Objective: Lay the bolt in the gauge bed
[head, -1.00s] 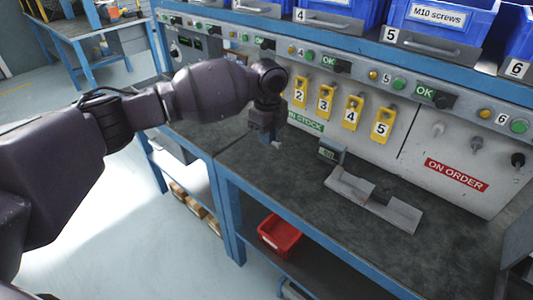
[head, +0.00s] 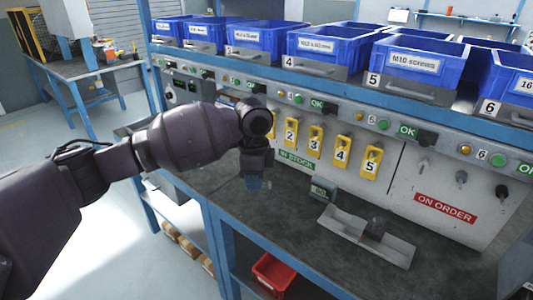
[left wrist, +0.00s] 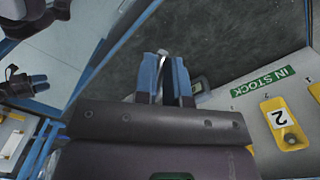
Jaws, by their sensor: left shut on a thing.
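My left gripper (head: 254,182) hangs over the bench in front of the green IN STOCK label. In the left wrist view its two blue fingers (left wrist: 166,82) are shut on the bolt (left wrist: 163,55), whose light metal end sticks out between the tips.
Yellow numbered tags (head: 315,141) hang on the back panel, with a red ON ORDER label (head: 445,208) to their right. Blue screw bins (head: 326,46) line the shelf above. A red bin (head: 273,272) sits below the bench.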

